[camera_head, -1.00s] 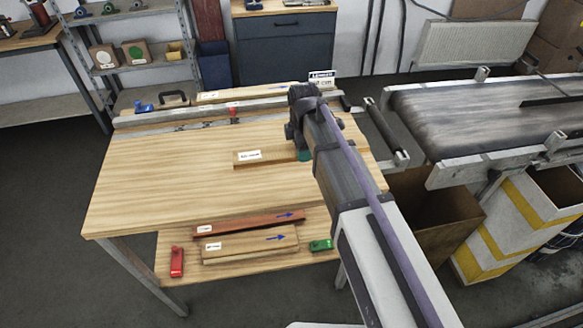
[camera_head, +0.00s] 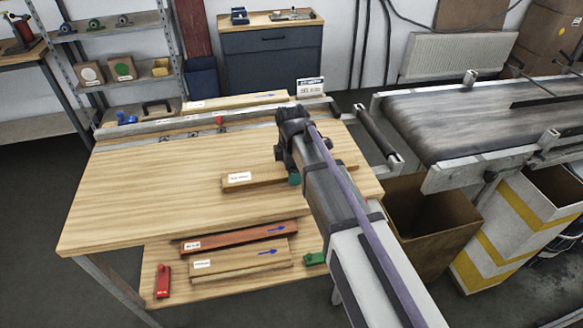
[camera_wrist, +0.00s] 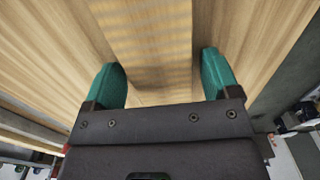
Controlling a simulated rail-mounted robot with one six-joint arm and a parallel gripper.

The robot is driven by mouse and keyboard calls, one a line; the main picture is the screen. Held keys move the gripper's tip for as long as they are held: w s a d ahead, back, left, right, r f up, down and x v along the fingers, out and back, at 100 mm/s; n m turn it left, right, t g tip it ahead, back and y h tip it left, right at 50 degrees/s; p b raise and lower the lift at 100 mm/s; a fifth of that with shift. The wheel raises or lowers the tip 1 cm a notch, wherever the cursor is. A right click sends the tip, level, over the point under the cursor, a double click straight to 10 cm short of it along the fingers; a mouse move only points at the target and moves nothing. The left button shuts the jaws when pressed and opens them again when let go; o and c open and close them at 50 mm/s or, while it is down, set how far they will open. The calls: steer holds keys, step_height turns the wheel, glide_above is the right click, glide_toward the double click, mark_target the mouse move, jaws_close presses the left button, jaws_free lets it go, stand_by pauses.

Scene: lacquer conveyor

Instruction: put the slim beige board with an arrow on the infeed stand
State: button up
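A slim beige board (camera_head: 252,180) with a white label at its left end lies on the wooden tabletop. My arm crosses it, and no arrow shows on its visible part. My gripper (camera_head: 293,178) is over this board. In the wrist view my gripper (camera_wrist: 162,82) is open, with its teal fingers apart on either side of the board (camera_wrist: 160,45); contact cannot be told. A wider beige board (camera_head: 245,261) with a blue arrow lies on the lower shelf. I cannot tell which surface is the infeed stand.
Another beige board (camera_head: 235,101) lies along the back rail. The conveyor (camera_head: 450,115) and an open bin (camera_head: 425,220) are to the right.

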steer(key=shift+o, duration=0.5)
step_height(320, 180, up, 12)
steer(key=p, duration=1.2)
steer(key=shift+r, duration=0.15)
steer(key=s+d+m, duration=1.7)
steer(key=d+m, duration=0.1)
steer(key=m, duration=0.2)
steer(key=shift+m, duration=0.4)
steer(key=shift+d, duration=0.1)
